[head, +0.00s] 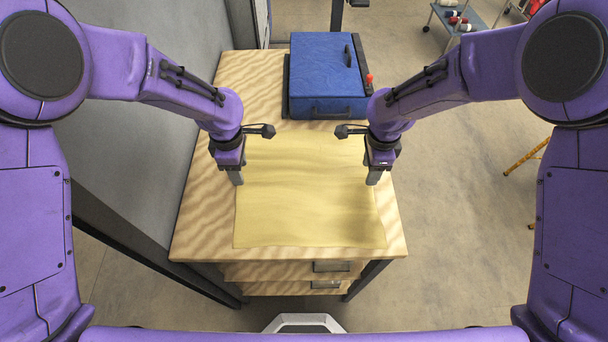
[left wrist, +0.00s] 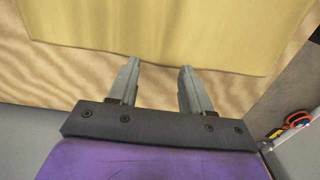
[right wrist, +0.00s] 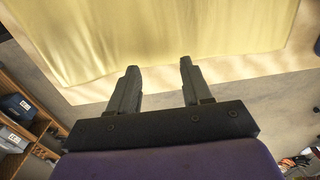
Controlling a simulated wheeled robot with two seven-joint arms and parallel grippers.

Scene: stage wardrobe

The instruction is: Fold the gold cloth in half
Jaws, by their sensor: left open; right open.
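The gold cloth (head: 305,215) lies flat and spread out on the wooden table, with slight ripples. My left gripper (head: 237,180) is open and empty at the cloth's left edge; in the left wrist view its fingertips (left wrist: 158,64) are at that edge, over the border between cloth and wood. My right gripper (head: 373,180) is open and empty at the cloth's right edge; in the right wrist view its fingertips (right wrist: 158,65) are just by the edge of the cloth (right wrist: 160,35). I cannot tell whether the fingers touch the cloth. Its far edge is partly hidden by my arms.
A blue case (head: 322,70) stands on the far part of the table (head: 200,225), with a small red item (head: 369,78) at its right. A grey wall panel (head: 130,150) runs along the left. Bare wood borders the cloth at left and front.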

